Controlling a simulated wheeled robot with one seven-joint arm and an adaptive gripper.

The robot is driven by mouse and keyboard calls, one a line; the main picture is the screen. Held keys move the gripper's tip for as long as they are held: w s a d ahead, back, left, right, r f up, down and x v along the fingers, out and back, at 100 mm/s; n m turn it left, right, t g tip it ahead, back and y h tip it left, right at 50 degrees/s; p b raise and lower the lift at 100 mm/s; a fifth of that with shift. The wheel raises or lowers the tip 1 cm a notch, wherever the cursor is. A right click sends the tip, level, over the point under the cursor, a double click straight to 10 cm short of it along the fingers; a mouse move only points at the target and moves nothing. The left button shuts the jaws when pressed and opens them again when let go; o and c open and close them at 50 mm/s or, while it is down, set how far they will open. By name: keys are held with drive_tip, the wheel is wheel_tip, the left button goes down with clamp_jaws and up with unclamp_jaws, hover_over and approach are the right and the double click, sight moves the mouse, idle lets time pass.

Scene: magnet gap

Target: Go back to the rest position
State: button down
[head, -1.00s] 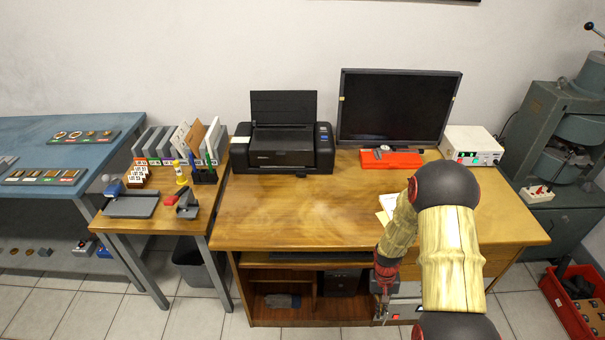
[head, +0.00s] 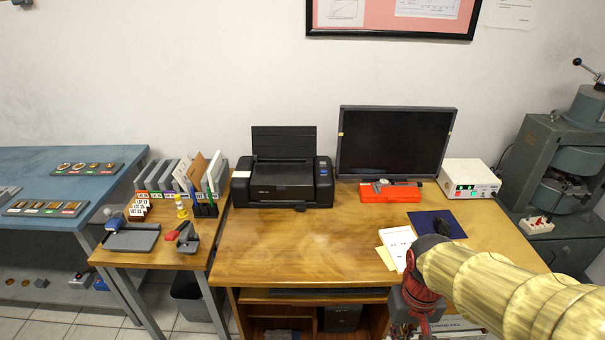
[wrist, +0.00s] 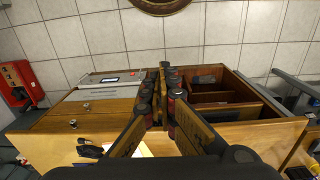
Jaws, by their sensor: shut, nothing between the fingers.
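My gripper (wrist: 164,75) shows in the wrist view with its two dark, brown-sided fingers drawn together at the tips, shut and empty. It is in front of the wooden desk's drawers and open compartments. In the head view my arm reaches in from the lower right, past the front right of the desk (head: 300,245). There the gripper end hangs low by the desk's front edge, and its fingers are too small and cut off to make out.
White papers (head: 397,243), a blue mat (head: 427,220) with a dark mouse, a red case (head: 390,194), a printer (head: 283,187) and a monitor (head: 393,145) are on the desk. A side table (head: 140,258) stands left. A green machine (head: 560,165) stands right. The desk's front left is clear.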

drive_tip(key=s+a+r+t, duration=0.1)
drive_tip(key=s+r+t, duration=0.1)
drive_tip(key=r, duration=0.5)
drive_tip(key=s+a+r+t+p, duration=0.1)
drive_tip(key=s+r+t, duration=0.2)
drive_tip(key=r, duration=0.5)
drive_tip(key=shift+p, duration=0.3)
